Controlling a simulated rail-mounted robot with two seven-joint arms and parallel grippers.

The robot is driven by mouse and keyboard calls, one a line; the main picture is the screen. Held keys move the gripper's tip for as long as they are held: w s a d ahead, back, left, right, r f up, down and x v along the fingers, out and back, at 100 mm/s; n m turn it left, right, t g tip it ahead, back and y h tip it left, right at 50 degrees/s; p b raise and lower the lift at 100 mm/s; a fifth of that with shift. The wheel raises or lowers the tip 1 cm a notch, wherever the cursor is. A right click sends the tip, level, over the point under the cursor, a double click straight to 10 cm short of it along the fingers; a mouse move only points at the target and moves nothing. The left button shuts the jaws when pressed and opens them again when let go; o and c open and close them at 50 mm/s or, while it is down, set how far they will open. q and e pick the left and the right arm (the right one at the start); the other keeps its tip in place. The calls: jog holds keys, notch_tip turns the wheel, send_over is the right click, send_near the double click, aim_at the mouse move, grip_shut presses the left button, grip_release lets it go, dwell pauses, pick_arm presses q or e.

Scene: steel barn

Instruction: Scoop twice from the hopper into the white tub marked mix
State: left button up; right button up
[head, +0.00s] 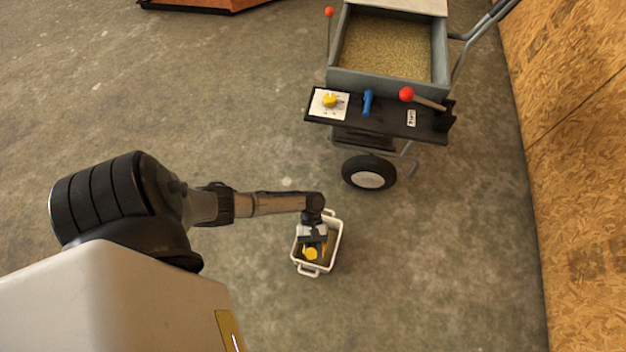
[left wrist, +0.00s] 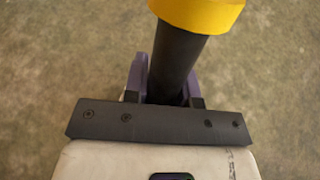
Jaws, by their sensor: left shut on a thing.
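The hopper (head: 385,83) stands at the upper right of the head view, on a wheeled cart, and holds tan grain (head: 388,46). The white tub (head: 306,268) stands on the floor at the middle; no marking on it is readable. My left gripper (head: 312,240) is over the tub, pointing down and covering much of its inside. It is shut on the scoop (head: 311,254), whose yellow part shows in front of the tub's dark inside. In the left wrist view the scoop's black handle (left wrist: 178,65) sits between the fingers, with a yellow band at its end. My right gripper is out of view.
The cart's black shelf (head: 385,118) carries a yellow knob (head: 330,100), a blue handle (head: 368,103) and a red-knobbed lever (head: 407,94). A cart wheel (head: 369,172) is just beyond the tub. A chipboard wall (head: 575,150) closes the right side. Concrete floor is clear at left.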

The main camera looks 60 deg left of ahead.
pick_arm(q)
jog(key=shift+w+a+r+g+h+b, duration=0.4)
jog(key=shift+w+a+r+h+b, duration=0.25)
jog(key=shift+a+h, duration=0.25)
dwell(0.7)
jog(key=shift+r, duration=0.1)
dwell(0.5)
jog(key=shift+r+p, duration=0.4)
jog(key=shift+p, duration=0.15)
notch_tip(320, 180, up, 6)
jog(key=p, duration=0.6)
jog(key=shift+r+p, duration=0.1)
jog(key=shift+p, duration=0.25)
